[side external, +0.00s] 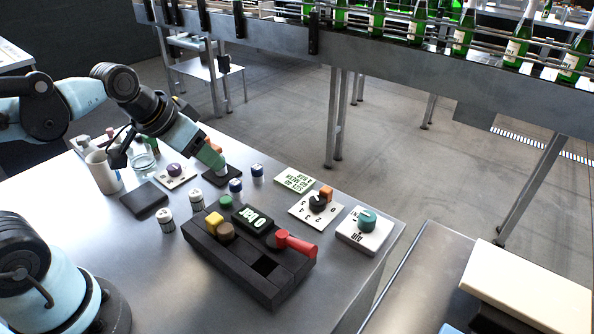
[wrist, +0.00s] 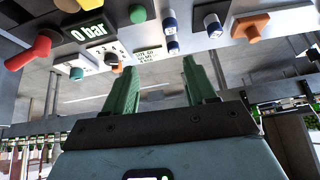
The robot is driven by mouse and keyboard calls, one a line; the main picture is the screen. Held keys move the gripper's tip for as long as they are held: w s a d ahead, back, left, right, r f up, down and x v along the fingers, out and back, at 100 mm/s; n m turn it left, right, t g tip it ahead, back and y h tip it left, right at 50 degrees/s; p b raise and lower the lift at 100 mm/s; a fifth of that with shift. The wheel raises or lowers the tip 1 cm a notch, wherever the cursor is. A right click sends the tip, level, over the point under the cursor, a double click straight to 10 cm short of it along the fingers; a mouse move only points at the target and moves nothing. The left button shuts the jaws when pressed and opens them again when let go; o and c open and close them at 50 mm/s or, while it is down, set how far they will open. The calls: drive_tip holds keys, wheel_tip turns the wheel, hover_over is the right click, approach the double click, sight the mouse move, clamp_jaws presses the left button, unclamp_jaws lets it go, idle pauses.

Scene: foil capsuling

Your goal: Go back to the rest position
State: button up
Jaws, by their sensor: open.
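My gripper (side external: 218,163) is over the back left part of the steel table in the side external view, tilted downward above a dark plate (side external: 222,176). In the wrist view its two green fingers (wrist: 163,80) stand apart with nothing between them. An orange piece on a pale base (wrist: 251,28) is to the right of the fingers there. No rest position is marked in either view.
A black control box (side external: 222,252) with a red lever (side external: 296,244) stands mid-table. Two dials (side external: 318,202) (side external: 366,219) are to its right. Small white bottles (side external: 167,220), a mug (side external: 103,172) and a glass jar (side external: 143,163) stand left. A conveyor of green bottles (side external: 462,38) runs behind.

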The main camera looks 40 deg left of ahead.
drive_tip(key=shift+s+d+f+t, duration=0.2)
drive_tip(key=shift+s+d, duration=0.2)
drive_tip(key=shift+d, duration=0.15)
drive_tip(key=shift+s+d+f+t, duration=0.2)
drive_tip(key=shift+s+d, duration=0.2)
drive_tip(key=shift+d, duration=0.15)
